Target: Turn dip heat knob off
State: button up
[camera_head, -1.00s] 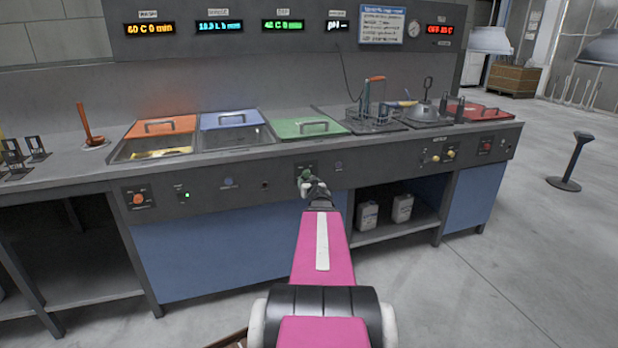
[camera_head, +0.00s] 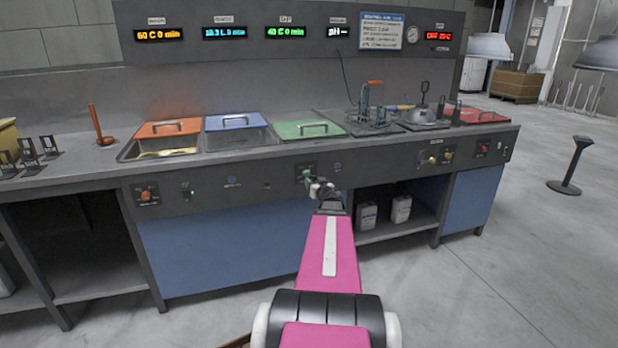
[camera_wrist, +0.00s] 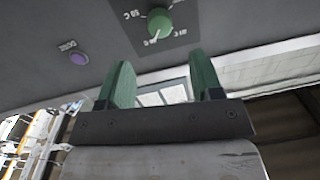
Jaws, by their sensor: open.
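The green dip heat knob (camera_wrist: 160,23) is on a dark square plate at the top of the wrist view. Its white pointer line aims at the lower edge in that picture, near a small label I cannot read surely. In the head view the knob (camera_head: 304,174) is on the counter's front panel, below the green lid. My gripper (camera_wrist: 163,78) is open, with two green fingers apart and nothing between them. The fingertips stand apart from the knob, which lies beyond them. In the head view my gripper (camera_head: 318,187) is just right of and below the knob.
A purple button (camera_wrist: 79,58) is beside the knob plate. The green lid (camera_head: 308,129) lies above. White jugs (camera_head: 400,208) stand on the open shelf below.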

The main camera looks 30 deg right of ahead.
aim_at(308, 174)
jog(key=w, duration=0.3)
jog(key=w+d, duration=0.1)
jog(key=w, duration=0.3)
jog(key=shift+w+d, duration=0.2)
jog(key=shift+w, duration=0.05)
jog(key=c, duration=0.9)
